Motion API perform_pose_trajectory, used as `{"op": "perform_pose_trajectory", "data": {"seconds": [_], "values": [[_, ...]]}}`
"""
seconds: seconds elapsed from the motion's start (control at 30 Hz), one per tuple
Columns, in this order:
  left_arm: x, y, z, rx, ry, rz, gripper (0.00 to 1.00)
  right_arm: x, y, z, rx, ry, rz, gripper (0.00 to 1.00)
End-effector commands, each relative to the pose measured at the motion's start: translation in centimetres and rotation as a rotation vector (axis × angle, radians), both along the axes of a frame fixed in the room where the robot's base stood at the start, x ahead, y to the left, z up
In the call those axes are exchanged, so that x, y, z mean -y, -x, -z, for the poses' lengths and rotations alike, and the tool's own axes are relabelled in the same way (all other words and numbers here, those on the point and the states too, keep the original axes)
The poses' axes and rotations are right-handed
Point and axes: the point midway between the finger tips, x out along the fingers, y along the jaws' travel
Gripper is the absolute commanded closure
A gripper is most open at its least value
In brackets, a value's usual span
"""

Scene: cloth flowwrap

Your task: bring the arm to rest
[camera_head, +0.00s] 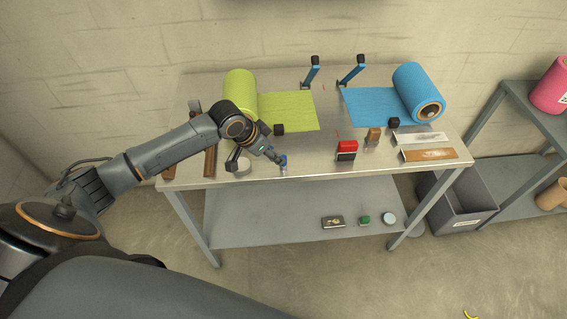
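My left arm reaches in from the left over the steel table (310,158). Its gripper (279,160) is above the table's front left part, pointing down and to the right. A small blue item (283,166) is right at the fingertips. It is too small to tell whether the fingers hold it, touch it or are only near it, or how far they are apart. My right gripper is not in view.
A yellow-green roll (239,92) and a blue roll (418,93) lie on the table with sheets pulled out. A red-and-black item (346,150) stands near the front edge. A grey bin (462,203) stands right of the table. The front middle of the tabletop is clear.

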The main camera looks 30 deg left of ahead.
Motion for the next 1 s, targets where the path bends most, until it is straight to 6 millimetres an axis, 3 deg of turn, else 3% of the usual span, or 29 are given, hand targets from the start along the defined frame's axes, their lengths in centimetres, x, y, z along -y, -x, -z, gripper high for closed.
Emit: {"op": "perform_pose_trajectory", "data": {"seconds": [0.1,0.3,0.5,0.67,0.77,0.9,1.0], "values": [[-0.7,1.2,-2.2,0.001,-0.003,0.002,0.56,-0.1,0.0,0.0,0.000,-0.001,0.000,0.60],[-1.4,2.5,-4.8,0.000,-0.002,0.000,0.56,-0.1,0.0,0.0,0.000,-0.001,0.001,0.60],[-1.5,2.9,-5.6,-0.001,0.000,0.000,0.56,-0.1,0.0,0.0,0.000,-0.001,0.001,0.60],[-0.9,3.3,-5.2,-0.005,0.002,0.009,0.56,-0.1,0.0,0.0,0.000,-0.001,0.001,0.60],[1.4,4.9,-3.6,-0.017,0.005,0.041,0.56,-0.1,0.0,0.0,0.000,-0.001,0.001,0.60],[6.8,9.8,-0.4,-0.036,0.012,0.084,0.56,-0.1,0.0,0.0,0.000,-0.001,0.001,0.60],[9.6,13.8,0.9,-0.044,0.013,0.060,0.56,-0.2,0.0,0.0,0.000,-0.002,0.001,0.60]]}}
